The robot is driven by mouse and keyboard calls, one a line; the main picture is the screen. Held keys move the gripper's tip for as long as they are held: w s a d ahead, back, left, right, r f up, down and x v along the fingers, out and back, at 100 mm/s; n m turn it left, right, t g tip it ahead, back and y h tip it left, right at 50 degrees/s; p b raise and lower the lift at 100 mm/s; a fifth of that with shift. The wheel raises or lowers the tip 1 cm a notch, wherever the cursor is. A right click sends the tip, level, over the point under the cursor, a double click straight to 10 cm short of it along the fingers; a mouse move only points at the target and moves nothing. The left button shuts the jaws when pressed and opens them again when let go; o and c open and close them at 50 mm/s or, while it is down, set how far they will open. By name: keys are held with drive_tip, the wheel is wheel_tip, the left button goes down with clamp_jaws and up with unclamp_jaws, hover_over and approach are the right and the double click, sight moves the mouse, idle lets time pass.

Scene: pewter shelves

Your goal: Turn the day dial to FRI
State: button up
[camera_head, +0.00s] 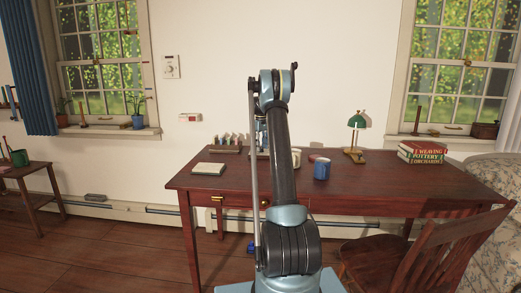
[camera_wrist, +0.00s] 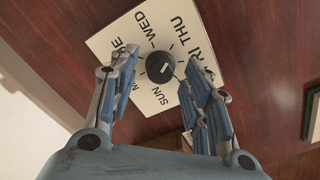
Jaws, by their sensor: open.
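The day dial is a cream square plate (camera_wrist: 103,45) with black day names, lying on dark red wood in the wrist view. Its round black knob (camera_wrist: 159,67) has a short white mark; the exact day it points at is hard to tell. WED and THU read clearly at the top and SUN at the bottom. FRI is partly covered by the right finger, and MON and TUE partly by the left. My gripper (camera_wrist: 161,65) is open, its blue fingers on either side of the knob; I cannot tell whether they touch it. In the head view my arm hides the dial.
The desk's front middle looks clear.

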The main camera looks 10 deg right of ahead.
drive_tip(key=shift+f, duration=0.4)
clamp_jaws()
drive_tip(key=shift+m, duration=0.4)
drive_tip(key=m, duration=0.4)
drive_tip(key=shift+m, duration=0.4)
drive_tip(key=m, duration=0.4)
drive_tip(key=shift+m, duration=0.3)
